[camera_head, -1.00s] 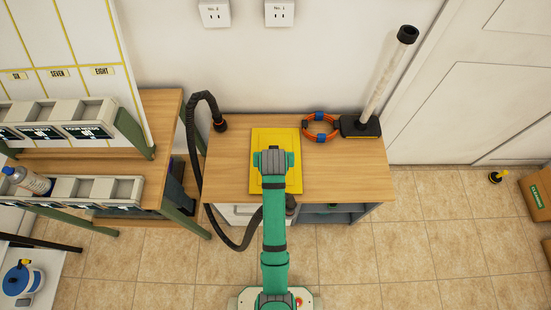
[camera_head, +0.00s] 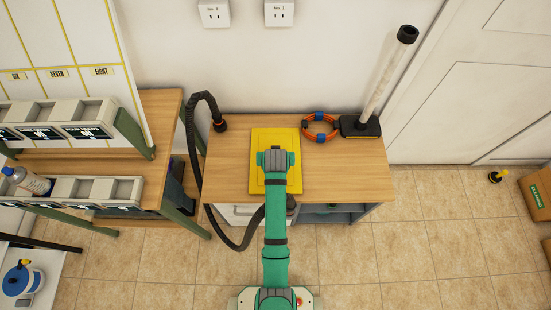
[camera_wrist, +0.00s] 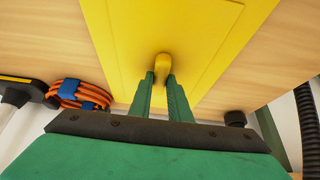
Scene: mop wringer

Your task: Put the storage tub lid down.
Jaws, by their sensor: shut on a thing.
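The storage tub lid is a flat yellow rectangle (camera_head: 261,139) over the left-middle part of the wooden bench top. It also fills the upper middle of the wrist view (camera_wrist: 200,38), with a small rounded yellow handle (camera_wrist: 162,65). My gripper (camera_wrist: 163,80) is shut on this handle, one green finger on each side. In the head view my green arm covers the middle of the lid and hides the handle and fingers. The lid looks flat; I cannot tell whether it touches the bench or is just above it.
The wooden bench top (camera_head: 345,183) is clear at its right front. An orange coiled cord (camera_head: 320,127) lies right of the lid, beside a black-based pole (camera_head: 361,126). A black hose (camera_head: 190,140) runs along the bench's left side. A shelf unit stands further left.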

